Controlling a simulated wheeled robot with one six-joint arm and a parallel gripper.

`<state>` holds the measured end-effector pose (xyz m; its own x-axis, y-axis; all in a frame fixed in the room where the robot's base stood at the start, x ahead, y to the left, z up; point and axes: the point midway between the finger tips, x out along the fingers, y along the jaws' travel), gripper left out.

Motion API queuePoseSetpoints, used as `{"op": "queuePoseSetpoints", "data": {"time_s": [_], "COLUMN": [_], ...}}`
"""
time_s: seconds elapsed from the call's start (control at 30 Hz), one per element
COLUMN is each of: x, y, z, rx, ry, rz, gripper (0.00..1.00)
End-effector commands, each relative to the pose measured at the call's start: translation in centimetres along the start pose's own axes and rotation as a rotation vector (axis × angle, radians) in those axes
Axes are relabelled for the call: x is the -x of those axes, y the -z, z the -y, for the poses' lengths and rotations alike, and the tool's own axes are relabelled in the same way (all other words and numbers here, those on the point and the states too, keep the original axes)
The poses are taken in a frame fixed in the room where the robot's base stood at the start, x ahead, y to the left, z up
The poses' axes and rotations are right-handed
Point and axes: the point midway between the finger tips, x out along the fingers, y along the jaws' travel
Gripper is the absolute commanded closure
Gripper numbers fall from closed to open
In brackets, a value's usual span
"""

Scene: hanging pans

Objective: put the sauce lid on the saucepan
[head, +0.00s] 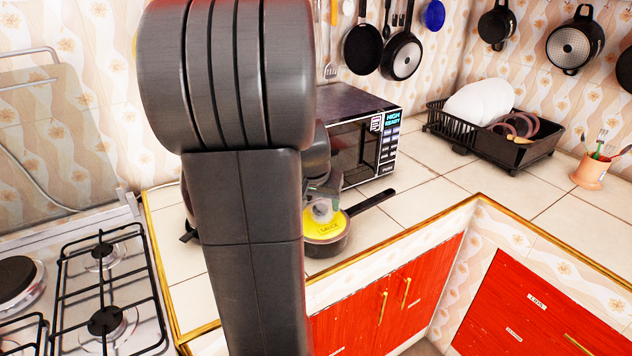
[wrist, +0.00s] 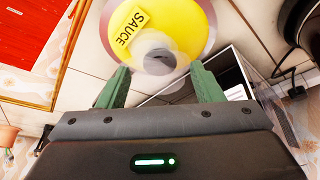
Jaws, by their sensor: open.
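My gripper (head: 322,190) is directly over the lid, partly behind my arm. In the wrist view the lid (wrist: 190,25) fills the top middle. My open green fingers (wrist: 160,76) are on either side, just short of the knob (wrist: 158,58).
A microwave (head: 345,110) stands close behind the saucepan. A black dish rack (head: 470,140) with plates and a utensil cup (head: 590,172) are to the right. A gas stove (head: 100,290) is at the left. Bare counter (head: 440,195) lies right of the saucepan handle.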

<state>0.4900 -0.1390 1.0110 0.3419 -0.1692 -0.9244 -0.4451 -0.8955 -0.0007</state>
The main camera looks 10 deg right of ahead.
Motion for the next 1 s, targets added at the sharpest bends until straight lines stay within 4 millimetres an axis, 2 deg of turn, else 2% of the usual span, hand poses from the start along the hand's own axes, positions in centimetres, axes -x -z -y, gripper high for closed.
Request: {"op": "queuePoseSetpoints", "data": {"time_s": [0.3,0.5,0.7,1.0], "x": [7.0,10.5,11.9,12.0], "y": [0.1,0.1,0.0,0.0], "z": [0.1,0.0,0.0,0.0], "rx": [0.001,0.000,0.000,0.000], "ry": [0.003,0.003,0.001,0.001], "rz": [-0.006,-0.005,-0.001,-0.001], "gripper": [0.40,0.40,0.40,0.40]}}
